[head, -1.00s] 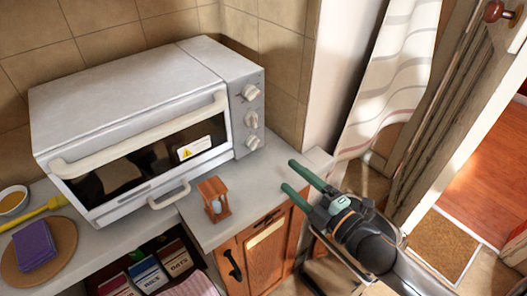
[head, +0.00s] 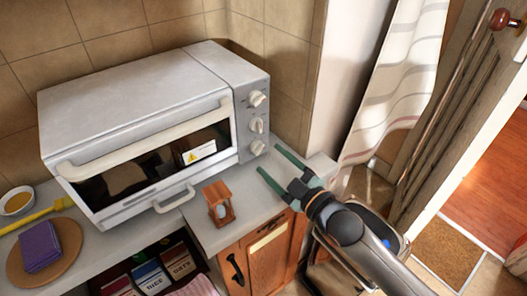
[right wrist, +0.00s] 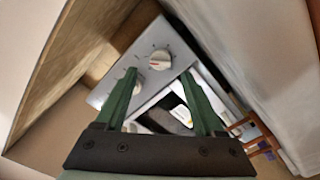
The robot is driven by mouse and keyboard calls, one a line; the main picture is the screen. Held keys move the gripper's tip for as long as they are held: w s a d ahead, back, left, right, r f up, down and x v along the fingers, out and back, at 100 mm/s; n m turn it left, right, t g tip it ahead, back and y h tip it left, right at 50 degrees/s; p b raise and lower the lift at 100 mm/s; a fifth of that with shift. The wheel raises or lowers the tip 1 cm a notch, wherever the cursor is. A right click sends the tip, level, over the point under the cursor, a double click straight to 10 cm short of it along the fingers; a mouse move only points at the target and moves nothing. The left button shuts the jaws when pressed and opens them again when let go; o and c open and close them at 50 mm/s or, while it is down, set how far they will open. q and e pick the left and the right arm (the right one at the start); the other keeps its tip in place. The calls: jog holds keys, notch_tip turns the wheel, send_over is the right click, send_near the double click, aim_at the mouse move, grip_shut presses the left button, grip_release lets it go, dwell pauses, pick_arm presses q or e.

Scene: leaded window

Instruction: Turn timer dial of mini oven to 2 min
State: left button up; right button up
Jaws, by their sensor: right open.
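The white mini oven (head: 130,95) stands on the counter with its door shut. Its right-hand panel carries a top dial (head: 257,98), a middle dial (head: 256,125) and a bottom dial (head: 257,147); their markings are too small to read. My right gripper (head: 269,160) is open and empty, just right of and below the bottom dial, apart from it. In the right wrist view, one dial (right wrist: 159,60) shows between and beyond the fingertips (right wrist: 158,74), and another dial (right wrist: 133,85) is partly behind a finger. My left gripper is not in view.
A tiled wall (head: 290,60) rises behind, and a striped curtain (head: 405,80) hangs at the right.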

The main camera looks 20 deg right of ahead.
aim_at(260, 151)
jog(key=shift+x, duration=2.2)
grip_shut()
